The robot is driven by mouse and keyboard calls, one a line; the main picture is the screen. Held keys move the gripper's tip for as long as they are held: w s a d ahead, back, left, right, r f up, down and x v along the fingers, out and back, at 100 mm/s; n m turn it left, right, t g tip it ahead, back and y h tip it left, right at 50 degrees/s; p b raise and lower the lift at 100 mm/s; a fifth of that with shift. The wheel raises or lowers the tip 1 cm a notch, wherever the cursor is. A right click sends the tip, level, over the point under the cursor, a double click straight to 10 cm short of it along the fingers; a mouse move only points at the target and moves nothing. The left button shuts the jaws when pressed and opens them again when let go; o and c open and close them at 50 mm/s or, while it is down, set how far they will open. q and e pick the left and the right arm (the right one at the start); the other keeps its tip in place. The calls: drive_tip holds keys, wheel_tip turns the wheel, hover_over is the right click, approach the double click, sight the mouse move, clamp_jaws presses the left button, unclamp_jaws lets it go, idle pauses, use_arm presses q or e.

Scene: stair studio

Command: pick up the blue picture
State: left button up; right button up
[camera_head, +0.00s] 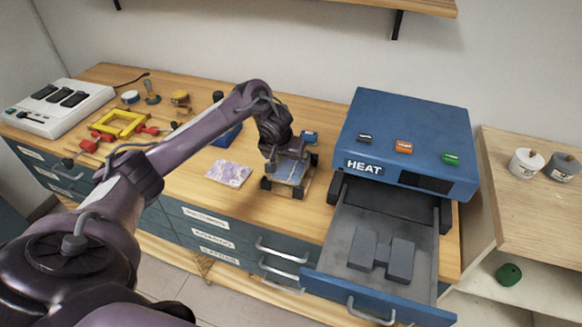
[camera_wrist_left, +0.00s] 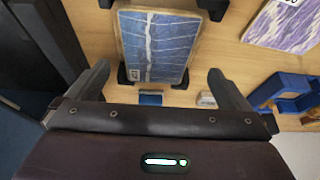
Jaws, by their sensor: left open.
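In the left wrist view the blue picture (camera_wrist_left: 155,45) is a rounded panel with pale streaks and a light brown edge. My left gripper (camera_head: 283,160) is over the picture and hides part of it. In the wrist view the left gripper's fingers (camera_wrist_left: 160,84) are spread apart with nothing between them. The picture lies beyond the fingertips. My right gripper is in neither view.
A purple patterned picture (camera_head: 229,173) lies to the left. The blue machine (camera_head: 405,135) stands at right, its drawer (camera_head: 340,258) pulled out with grey blocks inside. A blue holder (camera_wrist_left: 288,92) is nearby. A yellow frame (camera_head: 119,123), red-handled tools and a white switch box (camera_head: 58,106) are further left.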

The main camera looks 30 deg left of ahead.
sight(291, 167)
use_arm(q)
drive_tip(key=x, duration=0.3)
drive_tip(key=shift+w+d, duration=0.15)
drive_tip(key=shift+d, duration=0.1)
drive_tip(key=shift+w+a+f, duration=0.1)
drive_tip(key=shift+w+f, duration=0.25)
drive_tip(key=shift+f, duration=0.2)
drive_tip(key=shift+s, duration=0.1)
drive_tip(key=c, duration=0.9)
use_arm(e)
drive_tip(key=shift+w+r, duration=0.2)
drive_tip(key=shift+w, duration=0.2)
use_arm(q)
drive_tip(key=shift+r, duration=0.1)
